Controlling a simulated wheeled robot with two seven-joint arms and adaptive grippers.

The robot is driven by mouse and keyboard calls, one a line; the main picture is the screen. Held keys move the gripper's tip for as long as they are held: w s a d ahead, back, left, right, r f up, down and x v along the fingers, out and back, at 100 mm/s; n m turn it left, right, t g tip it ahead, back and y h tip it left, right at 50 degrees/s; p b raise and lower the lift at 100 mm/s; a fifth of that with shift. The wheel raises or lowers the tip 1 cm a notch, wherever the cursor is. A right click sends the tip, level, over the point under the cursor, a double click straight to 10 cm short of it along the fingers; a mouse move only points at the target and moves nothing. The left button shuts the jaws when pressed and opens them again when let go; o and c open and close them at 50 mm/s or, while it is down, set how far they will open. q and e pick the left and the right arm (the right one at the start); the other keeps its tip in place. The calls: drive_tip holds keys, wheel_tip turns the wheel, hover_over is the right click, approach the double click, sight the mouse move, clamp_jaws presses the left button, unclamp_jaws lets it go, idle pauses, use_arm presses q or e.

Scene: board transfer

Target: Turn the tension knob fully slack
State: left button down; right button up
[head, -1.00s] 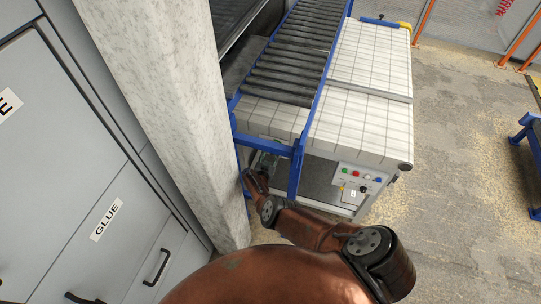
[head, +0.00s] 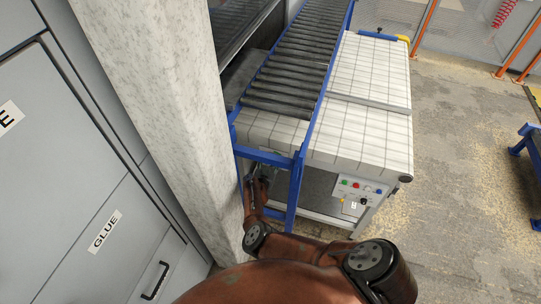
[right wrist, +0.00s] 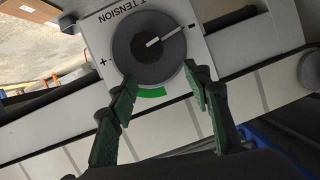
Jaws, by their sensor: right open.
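The tension knob (right wrist: 148,52) is a dark grey disc on a white plate (right wrist: 206,14) in the right wrist view. Its white pointer line points to the upper right, at the minus mark. The plus mark is at the left, and a green arc shows below the knob. My right gripper (right wrist: 160,76) is open, its green-padded fingers on either side of the knob's lower edge; I cannot tell whether they touch it. In the head view my right gripper (head: 259,186) reaches in beside the blue frame under the conveyor end, and the knob is hidden. My left gripper is not in view.
The roller conveyor (head: 291,80) has blue rails and legs beside the white tiled belt table (head: 362,133). A button panel (head: 357,189) is on the table's front. A pale pillar (head: 148,110) and grey cabinets (head: 60,150) stand close on the left.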

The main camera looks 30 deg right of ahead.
drive_tip(key=shift+s+r, duration=0.1)
drive_tip(key=shift+r, duration=2.9)
drive_tip(key=shift+d, duration=0.1)
